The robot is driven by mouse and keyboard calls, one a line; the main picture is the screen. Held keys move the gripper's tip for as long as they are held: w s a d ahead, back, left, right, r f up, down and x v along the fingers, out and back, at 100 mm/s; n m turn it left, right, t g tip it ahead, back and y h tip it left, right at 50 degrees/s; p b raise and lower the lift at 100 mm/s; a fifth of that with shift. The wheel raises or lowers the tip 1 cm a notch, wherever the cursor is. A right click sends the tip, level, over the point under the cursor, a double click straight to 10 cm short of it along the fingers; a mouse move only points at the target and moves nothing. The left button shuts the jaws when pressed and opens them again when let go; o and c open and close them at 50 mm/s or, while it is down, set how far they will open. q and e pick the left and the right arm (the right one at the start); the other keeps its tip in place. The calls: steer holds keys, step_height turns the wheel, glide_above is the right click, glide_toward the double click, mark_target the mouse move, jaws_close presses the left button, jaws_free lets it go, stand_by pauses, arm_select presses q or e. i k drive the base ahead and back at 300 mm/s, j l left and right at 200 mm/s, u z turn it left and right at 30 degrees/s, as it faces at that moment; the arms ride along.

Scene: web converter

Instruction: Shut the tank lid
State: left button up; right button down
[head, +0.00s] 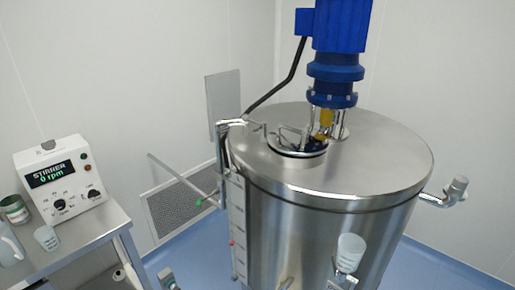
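The steel tank (325,235) stands at the centre right, with a broad flat top (385,150). A small round hatch opening with a raised rim (297,164) is in the top, left of the blue stirrer motor (340,28). The opening looks dark inside on its right. A thin bent metal handle (291,130) stands at the hatch's back edge; I cannot clearly make out the lid or its angle. Neither of my grippers is recognisable in the head view.
A steel table (75,250) at the left holds a stirrer control box (61,180) reading 0 rpm, a cup (46,238) and a jar (14,209). A white cup-like piece (350,249) shows before the tank. A pipe fitting (455,191) sticks out right. Blue floor is clear at right.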

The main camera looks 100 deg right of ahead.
mark_target(297, 141)
steer(key=i+z, duration=0.15)
steer(key=z, duration=0.25)
steer(key=i+z, duration=0.2)
steer(key=z, duration=0.2)
steer(key=i+z, duration=0.15)
steer(key=z, duration=0.25)
steer(key=i+j+z, duration=0.15)
steer(key=z, duration=0.25)
steer(key=i+z, duration=0.15)
steer(key=z, duration=0.25)
steer(key=i+j+z, duration=0.1)
steer(key=z, duration=0.3)
steer(key=i+j+z, duration=0.1)
steer(key=z, duration=0.25)
steer(key=i+j+z, duration=0.15)
steer(key=z, duration=0.25)
